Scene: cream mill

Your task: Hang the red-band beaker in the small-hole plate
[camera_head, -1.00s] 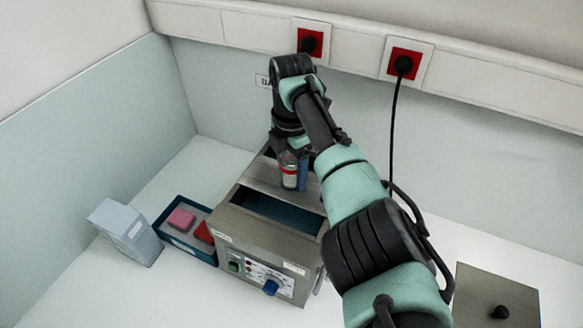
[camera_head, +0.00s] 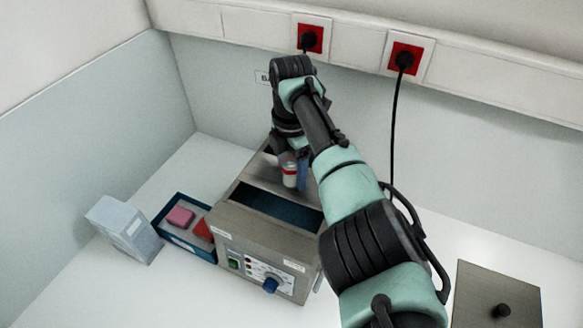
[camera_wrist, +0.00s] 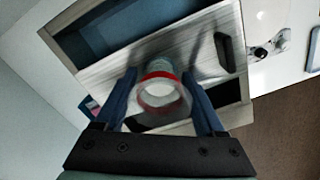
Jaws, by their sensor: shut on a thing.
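The red-band beaker (camera_head: 290,172) is a small clear beaker with a red band at its rim. My gripper (camera_wrist: 168,88) is shut on it, with a blue finger on each side in the wrist view, where the beaker (camera_wrist: 158,93) is seen from above. In the head view it is over the metal plate (camera_head: 262,181) on top of a steel bath. I cannot tell whether the beaker touches the plate or sits in a hole. The plate's surface (camera_wrist: 150,55) shows in the wrist view, with a dark slot at its right; the part under the beaker is hidden.
The steel bath (camera_head: 262,240) has an open dark-blue well (camera_head: 275,209) in front of the plate. A blue tray (camera_head: 180,238) with pink and red blocks stands at its left, beside a pale box (camera_head: 125,230). A knobbed metal lid (camera_head: 490,300) lies at right.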

